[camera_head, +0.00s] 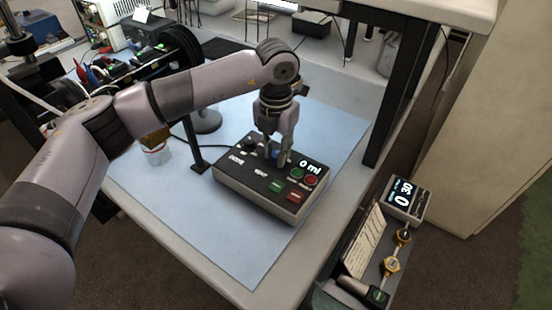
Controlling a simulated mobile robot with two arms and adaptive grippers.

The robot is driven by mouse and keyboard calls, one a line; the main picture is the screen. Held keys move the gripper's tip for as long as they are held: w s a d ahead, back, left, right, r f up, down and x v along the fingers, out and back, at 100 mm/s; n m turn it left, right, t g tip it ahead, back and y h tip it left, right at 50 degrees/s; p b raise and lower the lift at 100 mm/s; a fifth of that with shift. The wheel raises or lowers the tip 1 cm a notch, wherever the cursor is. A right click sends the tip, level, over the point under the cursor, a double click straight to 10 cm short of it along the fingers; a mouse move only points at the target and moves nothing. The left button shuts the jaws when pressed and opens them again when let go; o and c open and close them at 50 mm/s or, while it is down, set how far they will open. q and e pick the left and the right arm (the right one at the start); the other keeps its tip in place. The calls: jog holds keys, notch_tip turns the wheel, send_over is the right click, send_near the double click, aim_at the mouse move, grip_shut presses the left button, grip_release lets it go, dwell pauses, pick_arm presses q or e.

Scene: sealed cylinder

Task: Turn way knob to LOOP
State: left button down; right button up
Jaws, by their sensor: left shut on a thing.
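A dark control box (245,188) with a pale rim rests on the blue mat, its display reading "0 ml". The small labels on the box are too blurred to tell which knob is the way knob. My right gripper is not in view.
Green and red buttons (296,197) sit on the box's front right. A black post (197,150) stands behind its left side. The blue mat (240,243) is clear in front. A unit with a lit display (404,197) and yellow knobs is beyond the table's right edge.

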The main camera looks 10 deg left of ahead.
aim_at(276, 154)
pick_arm(q)
jog(key=shift+m+b, duration=1.2)
jog(key=shift+m, duration=0.5)
jog(key=c, duration=1.4)
grip_release()
jog(key=shift+o, duration=0.2)
jog(key=shift+r, duration=0.2)
notch_tip(276, 154, up, 12)
jog(key=shift+f, duration=0.2)
